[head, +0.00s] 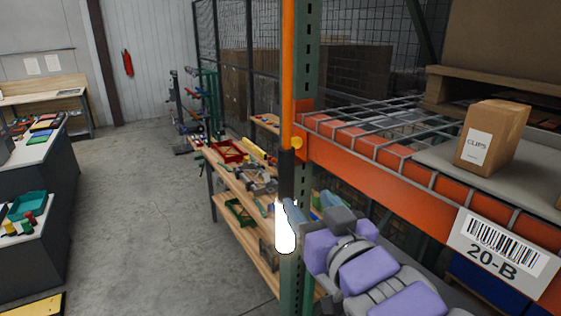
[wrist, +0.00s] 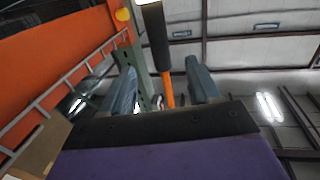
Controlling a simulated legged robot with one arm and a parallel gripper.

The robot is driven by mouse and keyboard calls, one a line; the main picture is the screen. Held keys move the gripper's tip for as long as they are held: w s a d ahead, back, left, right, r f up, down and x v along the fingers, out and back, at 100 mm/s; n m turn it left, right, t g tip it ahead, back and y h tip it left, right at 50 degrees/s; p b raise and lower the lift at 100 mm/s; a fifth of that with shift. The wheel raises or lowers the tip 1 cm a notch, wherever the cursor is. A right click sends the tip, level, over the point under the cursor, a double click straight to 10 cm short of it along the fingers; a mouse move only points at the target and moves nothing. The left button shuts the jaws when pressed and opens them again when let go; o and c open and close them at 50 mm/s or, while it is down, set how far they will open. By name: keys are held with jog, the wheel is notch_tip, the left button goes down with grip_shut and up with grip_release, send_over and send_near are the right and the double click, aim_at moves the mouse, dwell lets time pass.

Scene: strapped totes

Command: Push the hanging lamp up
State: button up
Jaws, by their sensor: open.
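The hanging lamp has a glowing white bulb (head: 285,228) below a black socket (head: 287,176), on an orange cord or rod (head: 288,80) in front of the green rack post. In the wrist view its black part (wrist: 157,38) and a length of orange show in the gap between my fingers, with the bright end cut off at the top edge. My gripper (head: 311,203) is just right of the bulb in the head view, partly hidden by it. In the wrist view my gripper (wrist: 162,86) is open, with two blue-grey fingers apart. I cannot tell whether it touches the lamp.
An orange rack beam (head: 400,180) with wire decking runs along the right, carrying a cardboard box (head: 492,137) and a 20-B label (head: 492,254). A wooden shelf unit (head: 225,165) with tools stands behind the lamp. Open concrete floor (head: 140,210) lies to the left.

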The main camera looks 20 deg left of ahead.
aim_at(289, 177)
jog(key=p+x, duration=0.4)
jog(key=x, duration=0.8)
jog(key=shift+w+a, duration=0.15)
jog(key=shift+w, duration=0.05)
jog(key=shift+x, duration=1)
grip_shut()
